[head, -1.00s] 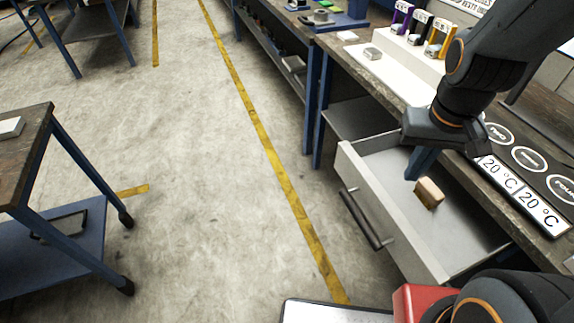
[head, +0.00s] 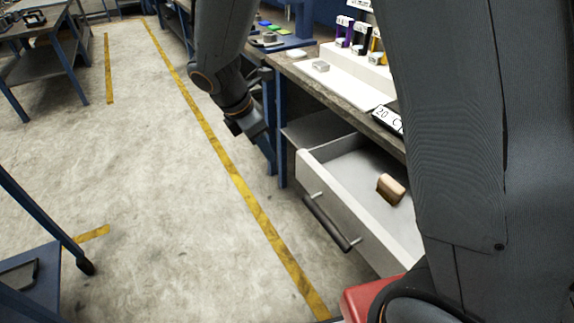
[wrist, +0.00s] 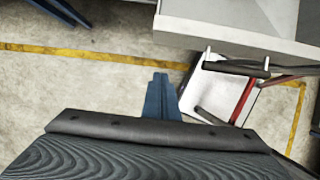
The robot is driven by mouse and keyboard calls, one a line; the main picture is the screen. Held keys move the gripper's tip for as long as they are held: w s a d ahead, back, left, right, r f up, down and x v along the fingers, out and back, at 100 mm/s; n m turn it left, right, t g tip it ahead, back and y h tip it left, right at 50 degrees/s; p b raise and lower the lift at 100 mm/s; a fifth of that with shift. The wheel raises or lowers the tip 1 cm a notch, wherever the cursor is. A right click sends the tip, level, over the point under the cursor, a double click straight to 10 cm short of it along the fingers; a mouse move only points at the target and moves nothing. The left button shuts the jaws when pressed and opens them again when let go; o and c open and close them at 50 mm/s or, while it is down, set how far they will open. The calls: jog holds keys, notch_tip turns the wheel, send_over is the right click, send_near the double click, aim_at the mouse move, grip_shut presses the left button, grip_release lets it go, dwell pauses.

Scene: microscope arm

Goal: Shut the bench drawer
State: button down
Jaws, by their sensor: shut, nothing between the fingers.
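The bench drawer (head: 352,208) stands pulled out below the bench top, with a white front panel and a dark bar handle (head: 332,224). A wooden block (head: 391,188) lies inside it. My gripper (head: 262,138) is outside the drawer, beyond its far left end and over the floor side, apart from it. In the wrist view its blue fingers (wrist: 160,96) are together and empty. The drawer (wrist: 245,28) and its handle (wrist: 236,68) show to the upper right of the fingers there, with a gap between.
The bench top (head: 352,92) carries a white board, colored holders and a temperature label. A blue bench leg (head: 281,135) stands by the drawer's far end. Another blue-legged table (head: 35,280) is at the lower left. The floor (head: 150,180) between is clear.

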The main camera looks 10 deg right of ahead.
jog(key=w+d+f+p, duration=0.2)
jog(key=d+f, duration=0.5)
jog(key=f, duration=0.2)
jog(key=shift+w, duration=0.2)
jog(key=shift+d, duration=0.15)
